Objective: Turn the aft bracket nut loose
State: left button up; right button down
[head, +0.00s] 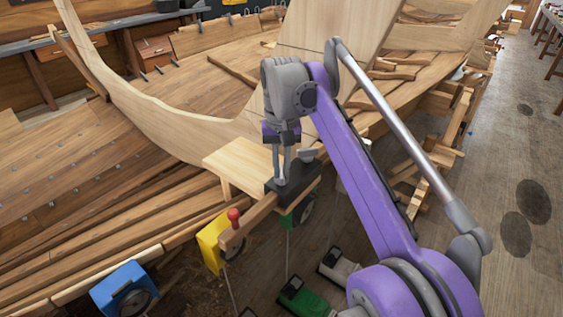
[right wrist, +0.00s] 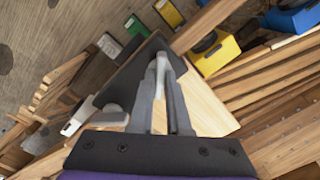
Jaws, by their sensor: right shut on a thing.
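In the right wrist view, my right gripper (right wrist: 162,62) is shut on a light grey piece (right wrist: 160,78) that I take for the nut. The fingers hide much of it, and its thread does not show. The dark bracket (right wrist: 128,76) lies around and behind the fingertips. A grey lever-like part (right wrist: 112,112) shows beside the gripper. My left gripper is not in view.
Hull planks fill the left; bare floor (head: 500,150) lies right.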

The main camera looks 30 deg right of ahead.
aim_at(282, 171)
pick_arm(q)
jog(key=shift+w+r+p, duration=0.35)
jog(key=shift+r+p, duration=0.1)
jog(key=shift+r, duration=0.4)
pick_arm(e)
jog(key=shift+r+n, duration=0.1)
jog(key=shift+n, duration=1.3)
jog(key=c, duration=0.9)
grip_release()
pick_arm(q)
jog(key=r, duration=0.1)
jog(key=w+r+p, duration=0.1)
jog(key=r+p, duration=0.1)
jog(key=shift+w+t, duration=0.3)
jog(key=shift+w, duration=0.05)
pick_arm(e)
notch_tip(282, 171, up, 11)
jog(key=shift+f, duration=0.15)
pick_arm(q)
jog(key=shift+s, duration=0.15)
pick_arm(e)
jog(key=shift+f, duration=0.1)
